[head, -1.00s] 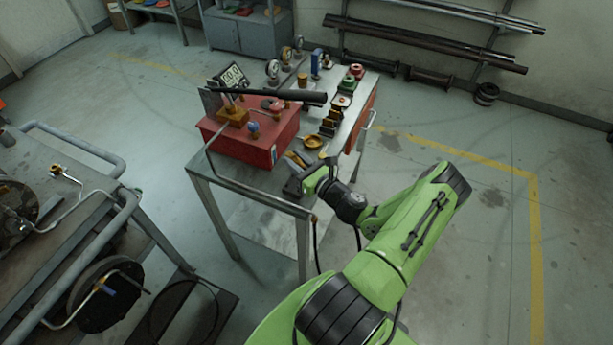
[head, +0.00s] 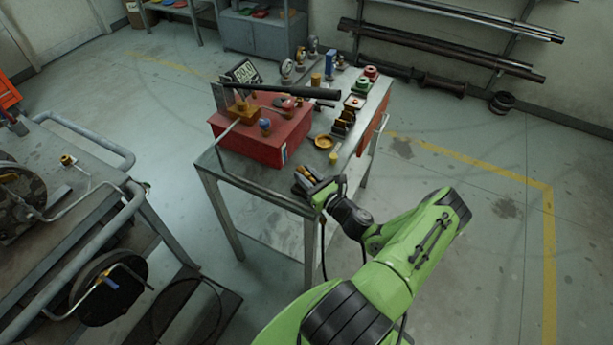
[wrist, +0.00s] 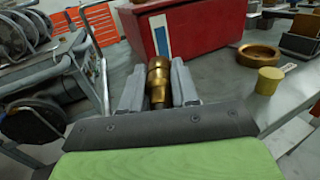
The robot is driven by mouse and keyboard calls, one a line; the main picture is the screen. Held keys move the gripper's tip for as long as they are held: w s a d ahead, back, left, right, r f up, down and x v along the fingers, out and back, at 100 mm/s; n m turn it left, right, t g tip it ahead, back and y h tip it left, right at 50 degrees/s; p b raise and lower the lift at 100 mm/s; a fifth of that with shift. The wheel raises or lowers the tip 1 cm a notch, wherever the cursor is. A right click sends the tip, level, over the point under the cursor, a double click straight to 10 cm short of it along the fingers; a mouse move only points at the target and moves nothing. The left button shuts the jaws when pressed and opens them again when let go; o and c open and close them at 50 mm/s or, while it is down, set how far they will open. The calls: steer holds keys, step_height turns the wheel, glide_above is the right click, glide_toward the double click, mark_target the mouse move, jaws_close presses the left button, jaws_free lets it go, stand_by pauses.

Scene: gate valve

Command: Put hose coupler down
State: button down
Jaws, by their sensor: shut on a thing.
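The hose coupler (wrist: 158,80) is a brass, stepped cylinder in the wrist view, between the two grey fingers of my gripper (wrist: 157,88). My gripper is shut on it. In the head view my gripper (head: 308,180) is at the near right end of the metal workbench (head: 258,190), in front of the red box (head: 255,145). The coupler shows there only as a small brass patch between the fingers. I cannot tell whether the coupler touches the bench top.
A brass ring (wrist: 259,56) and a small yellow cap (wrist: 269,80) stand right of the gripper. The red box (wrist: 190,28) is just beyond it. Several valve parts line the bench's right side. A grey cart (head: 80,215) stands at left.

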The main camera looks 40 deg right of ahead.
steer(key=c, duration=0.8)
jaws_free()
steer(key=shift+a+f, duration=0.1)
steer(key=shift+f, duration=0.25)
steer(key=shift+c, duration=0.2)
